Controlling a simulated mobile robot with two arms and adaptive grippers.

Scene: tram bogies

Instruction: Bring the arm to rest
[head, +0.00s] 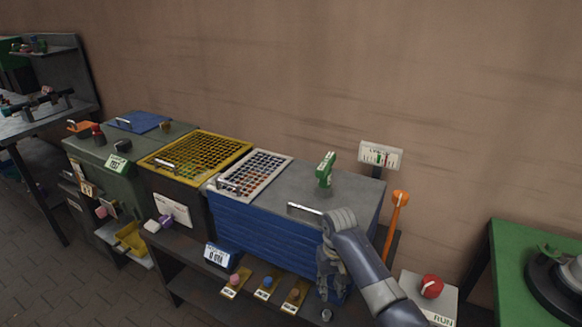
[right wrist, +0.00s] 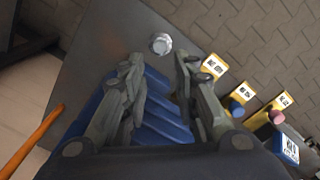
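My right arm (head: 362,258) comes in from the lower right of the head view. Its gripper (head: 332,292) points down in front of the blue ribbed side of a cabinet (head: 262,232). In the right wrist view the two fingers of this gripper (right wrist: 160,62) stand apart with nothing held between them. The blue ribs (right wrist: 160,115) show behind the gap, and a round silver knob (right wrist: 161,43) lies just beyond the fingertips. I cannot tell whether the fingers touch the cabinet. My left gripper is not in view.
An orange lever (head: 397,215) stands right of the cabinet, with a red knob (head: 432,286) on a panel nearby. Yellow-tagged buttons (head: 266,286) line the shelf below. A green table (head: 508,262) stands at the right. Brick floor (head: 45,270) is clear at the left.

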